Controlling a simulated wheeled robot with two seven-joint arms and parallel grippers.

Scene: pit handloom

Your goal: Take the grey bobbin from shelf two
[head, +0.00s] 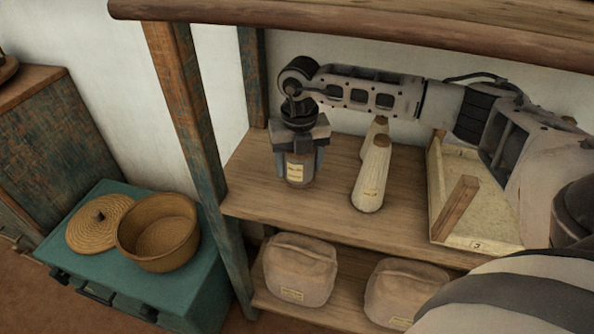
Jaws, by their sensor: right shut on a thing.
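My right gripper (300,158) points down over the left part of a wooden shelf (255,208). It is shut on the grey bobbin (297,181), whose lower part shows greyish-brown with a pale label between the fingers. The bobbin's top is hidden by the gripper. I cannot tell whether its base touches the shelf board. My left gripper is not in view.
A pale tray (476,243) with a wooden bar sits at the shelf's right. Two cloth bundles (300,270) lie on the board below. A post (185,100) stands left, a thick beam (400,25) crosses above. A teal chest (110,285) holds a basket (158,235) and its lid.

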